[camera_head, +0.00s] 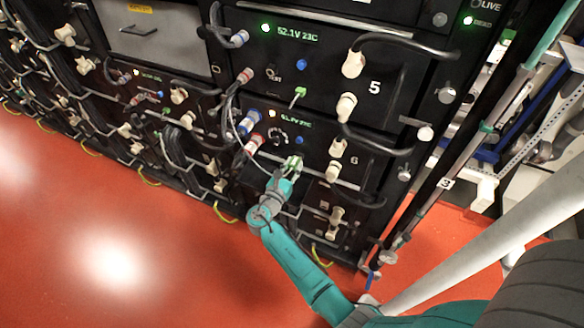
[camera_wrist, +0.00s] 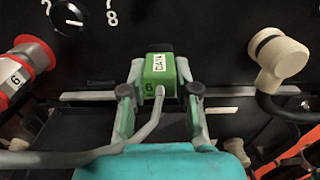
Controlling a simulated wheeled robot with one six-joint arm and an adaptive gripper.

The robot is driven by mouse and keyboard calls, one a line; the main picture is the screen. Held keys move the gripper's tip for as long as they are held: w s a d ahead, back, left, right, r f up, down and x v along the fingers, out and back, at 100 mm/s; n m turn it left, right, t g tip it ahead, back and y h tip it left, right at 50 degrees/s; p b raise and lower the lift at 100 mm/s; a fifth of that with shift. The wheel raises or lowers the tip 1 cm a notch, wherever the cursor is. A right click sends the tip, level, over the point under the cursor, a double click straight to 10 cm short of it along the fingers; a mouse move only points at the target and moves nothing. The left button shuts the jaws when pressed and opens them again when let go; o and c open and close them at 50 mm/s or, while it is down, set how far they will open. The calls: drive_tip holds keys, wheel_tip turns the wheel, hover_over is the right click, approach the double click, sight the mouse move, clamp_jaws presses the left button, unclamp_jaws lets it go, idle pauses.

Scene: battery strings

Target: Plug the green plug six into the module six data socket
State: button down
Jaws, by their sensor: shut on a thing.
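The green plug six (camera_wrist: 158,78), with a white DATA label and a 6 on it, sits between the two fingers of my gripper (camera_wrist: 160,85) in the wrist view. A grey cable runs from it toward the lower left. In the head view, my gripper (camera_head: 291,167) is at the lower front of module six (camera_head: 312,148), left of its white 6. The plug's far end faces the dark panel. I cannot tell whether it touches the panel. The module six data socket cannot be made out; the plug and fingers may cover it.
A red connector (camera_wrist: 25,70) marked 6 is left of the plug, and a cream elbow connector (camera_wrist: 278,55) is at its right. A dial (camera_wrist: 66,15) is above left. Module five (camera_head: 315,65) is above, with a green plug (camera_head: 299,95). Black cables loop nearby. Red floor is open at left.

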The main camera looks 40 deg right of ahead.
drive_tip(key=shift+d, duration=0.1)
drive_tip(key=c, duration=0.8)
unclamp_jaws()
drive_tip(key=v, duration=1.2)
